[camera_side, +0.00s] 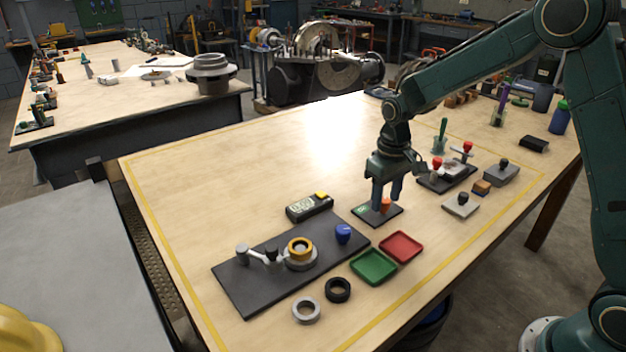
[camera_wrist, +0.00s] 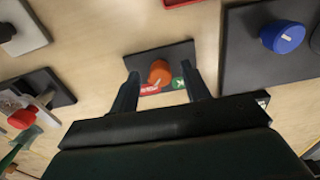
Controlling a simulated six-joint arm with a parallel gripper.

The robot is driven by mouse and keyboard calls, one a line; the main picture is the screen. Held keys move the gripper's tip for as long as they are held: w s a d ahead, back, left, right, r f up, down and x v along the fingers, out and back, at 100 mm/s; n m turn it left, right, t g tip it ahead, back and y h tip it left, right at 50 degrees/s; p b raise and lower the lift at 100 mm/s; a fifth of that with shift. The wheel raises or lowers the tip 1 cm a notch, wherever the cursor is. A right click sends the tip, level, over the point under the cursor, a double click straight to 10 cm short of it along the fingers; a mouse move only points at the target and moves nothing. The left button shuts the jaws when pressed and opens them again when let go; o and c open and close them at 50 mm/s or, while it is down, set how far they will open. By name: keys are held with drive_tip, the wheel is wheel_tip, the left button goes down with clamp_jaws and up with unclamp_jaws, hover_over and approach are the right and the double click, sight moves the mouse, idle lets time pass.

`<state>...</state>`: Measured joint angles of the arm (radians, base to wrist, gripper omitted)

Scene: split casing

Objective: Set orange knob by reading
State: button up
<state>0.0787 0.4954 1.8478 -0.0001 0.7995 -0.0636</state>
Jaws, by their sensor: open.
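The orange knob (camera_side: 385,205) sits on a small dark plate (camera_side: 366,218) on the wooden table. In the wrist view the orange knob (camera_wrist: 160,73) carries a pale pointer mark, and the plate has a red label (camera_wrist: 150,89) and a green label (camera_wrist: 178,83) beside it. My gripper (camera_side: 386,205) is pointed down over the plate, its fingers on either side of the knob. In the wrist view my gripper (camera_wrist: 160,88) is open, with a gap between each finger and the knob. A black gauge with a pale display (camera_side: 300,207) lies left of the plate; its reading is too small to tell.
A dark board (camera_side: 240,285) holds a brass-coloured ring (camera_side: 300,247) and a blue knob (camera_side: 343,233). A green tray (camera_side: 373,266) and a red tray (camera_side: 402,246) lie in front of the knob plate. Red-handled clamps (camera_side: 466,148) stand behind right. The table's left rear is clear.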

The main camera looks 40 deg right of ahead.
sight(386, 200)
wheel_tip(386, 200, up, 13)
drive_tip(key=shift+r, duration=0.15)
idle(0.4)
drive_tip(key=shift+s, duration=0.1)
drive_tip(key=s+a+r+t, duration=0.1)
drive_tip(key=s+r+t, duration=0.15)
drive_tip(key=s, duration=0.45)
drive_tip(key=s+a+r+t, duration=0.1)
drive_tip(key=s+r, duration=0.3)
drive_tip(key=s, duration=0.3)
drive_tip(key=s+a+f+t, duration=0.1)
drive_tip(key=s+f+t, duration=0.1)
drive_tip(key=s, duration=1)
drive_tip(key=shift+s+a+f, duration=0.15)
drive_tip(key=shift+a+f, duration=0.1)
